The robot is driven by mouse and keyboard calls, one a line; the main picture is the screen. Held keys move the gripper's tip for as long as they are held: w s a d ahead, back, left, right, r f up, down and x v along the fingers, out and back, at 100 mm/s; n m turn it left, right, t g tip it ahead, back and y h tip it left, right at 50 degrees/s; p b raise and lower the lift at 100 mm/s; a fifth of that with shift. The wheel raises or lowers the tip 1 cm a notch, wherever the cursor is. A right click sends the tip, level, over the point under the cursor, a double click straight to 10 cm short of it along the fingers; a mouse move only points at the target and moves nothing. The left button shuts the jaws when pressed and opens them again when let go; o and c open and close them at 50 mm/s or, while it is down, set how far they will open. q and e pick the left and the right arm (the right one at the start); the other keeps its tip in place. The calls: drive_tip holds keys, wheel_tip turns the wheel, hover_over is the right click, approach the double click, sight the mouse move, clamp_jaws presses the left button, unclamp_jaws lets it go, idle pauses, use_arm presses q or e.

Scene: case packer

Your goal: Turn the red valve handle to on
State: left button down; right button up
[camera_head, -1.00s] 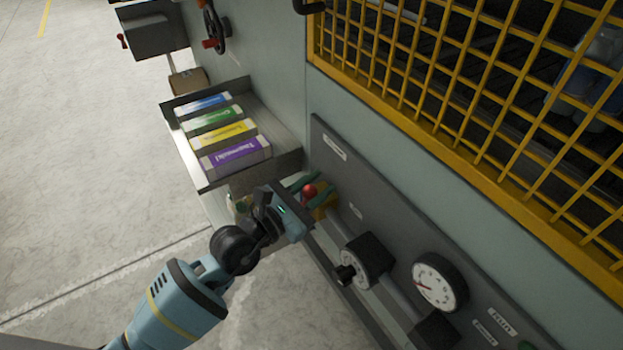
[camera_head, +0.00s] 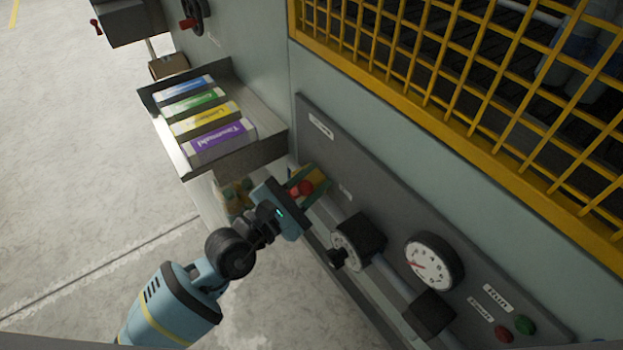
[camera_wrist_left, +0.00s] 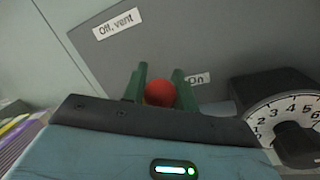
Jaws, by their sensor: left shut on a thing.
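The valve handle's red knob (camera_head: 301,189) is on the dark grey panel (camera_head: 380,200), in front of a yellow valve body (camera_head: 318,178). My left gripper (camera_head: 308,183) is shut on the red knob. In the left wrist view, the red knob (camera_wrist_left: 160,93) sits between the two green fingers. The "On" label (camera_wrist_left: 198,79) is just right of the fingers, and the "Off, vent" label (camera_wrist_left: 118,23) is up and left. The handle's lever is mostly hidden by the gripper. My right gripper is not in view.
A black dial knob (camera_head: 357,241) and a round gauge (camera_head: 434,262) sit to the right along the panel. A tray (camera_head: 262,150) of coloured boxes juts out above left. Yellow mesh (camera_head: 450,90) covers the upper right.

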use_arm(q)
drive_tip(key=c, duration=1.1)
unclamp_jaws()
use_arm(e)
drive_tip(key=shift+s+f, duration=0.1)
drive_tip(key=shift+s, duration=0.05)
use_arm(q)
drive_tip(key=shift+s+a+f, duration=0.15)
drive_tip(key=shift+s+a, duration=0.2)
drive_tip(key=shift+a, duration=0.1)
drive_tip(key=b+v, duration=0.1)
drive_tip(key=v, duration=0.5)
drive_tip(key=shift+s, duration=0.25)
drive_tip(key=shift+a, duration=0.25)
drive_tip(key=shift+c, duration=0.4)
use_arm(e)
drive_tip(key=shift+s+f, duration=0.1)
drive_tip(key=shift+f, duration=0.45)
